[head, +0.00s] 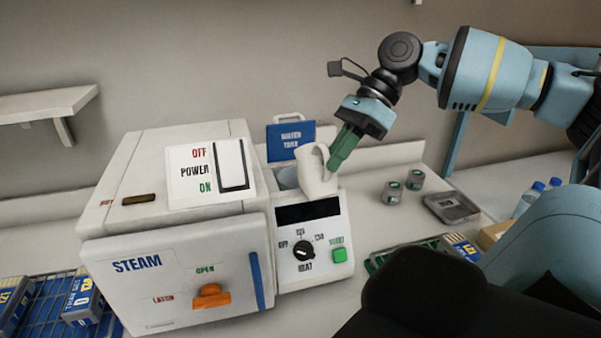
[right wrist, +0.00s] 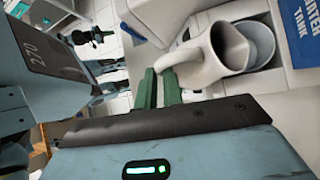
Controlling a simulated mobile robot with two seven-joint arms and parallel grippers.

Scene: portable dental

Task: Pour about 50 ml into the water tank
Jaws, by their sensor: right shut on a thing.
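A white jug (head: 313,172) is held over the water tank opening (head: 287,178) at the right of the steam machine. It looks tilted toward the opening. The blue water tank lid (head: 290,140) stands open behind. My right gripper (head: 334,162), with green fingers, is shut on the jug's handle. In the right wrist view the jug (right wrist: 206,57) shows its mouth facing the round tank opening (right wrist: 263,45), with the blue lid (right wrist: 304,30) beside it. No water stream shows, and the water level in the jug and tank cannot be seen. My left gripper is not in view.
The white steam machine (head: 180,255) has a power switch (head: 231,165), a dial (head: 303,250) and a green start button (head: 340,255). A blue rack (head: 45,310) lies left.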

